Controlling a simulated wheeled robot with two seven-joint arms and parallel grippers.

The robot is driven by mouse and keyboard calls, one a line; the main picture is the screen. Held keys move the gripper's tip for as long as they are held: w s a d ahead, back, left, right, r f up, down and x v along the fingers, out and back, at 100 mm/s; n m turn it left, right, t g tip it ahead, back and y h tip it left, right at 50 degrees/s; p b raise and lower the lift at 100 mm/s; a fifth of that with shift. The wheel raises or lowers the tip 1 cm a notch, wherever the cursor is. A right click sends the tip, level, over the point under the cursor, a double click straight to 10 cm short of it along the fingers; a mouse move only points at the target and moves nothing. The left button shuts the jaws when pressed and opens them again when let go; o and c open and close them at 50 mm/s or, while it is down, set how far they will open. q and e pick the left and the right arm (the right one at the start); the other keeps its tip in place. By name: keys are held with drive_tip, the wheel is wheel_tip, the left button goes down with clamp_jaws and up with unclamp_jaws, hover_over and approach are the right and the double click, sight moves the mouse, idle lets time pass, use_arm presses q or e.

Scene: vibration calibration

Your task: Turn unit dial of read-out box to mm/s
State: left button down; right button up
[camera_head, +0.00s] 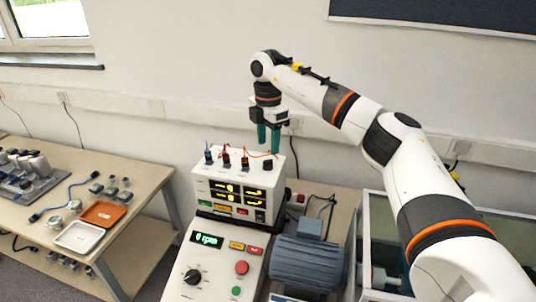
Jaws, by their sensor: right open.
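The white read-out box (201,187) stands on the sloped console, with several yellow-lit displays on its front. A small black knob (267,165), which looks like the unit dial, sits on its top at the right; its pointer and markings are too small to read. My right gripper (268,148) points down with two green fingers, open and empty. In the picture its fingertips are just above the knob, with a small gap; the depth between them is hard to judge. My left gripper is not in view.
Plugs with red and blue leads (226,158) stand on the box top left of the knob. The console (217,265) below shows a green rpm display, a larger black dial and buttons. A blue-grey motor (306,262) is right of it. A side table (40,228) holds trays and parts.

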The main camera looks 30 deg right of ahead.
sight(268, 160)
wheel_tip(268, 160, down, 6)
drive_tip(key=shift+r+p, duration=0.1)
drive_tip(key=shift+p, duration=0.65)
drive_tip(key=c, duration=1)
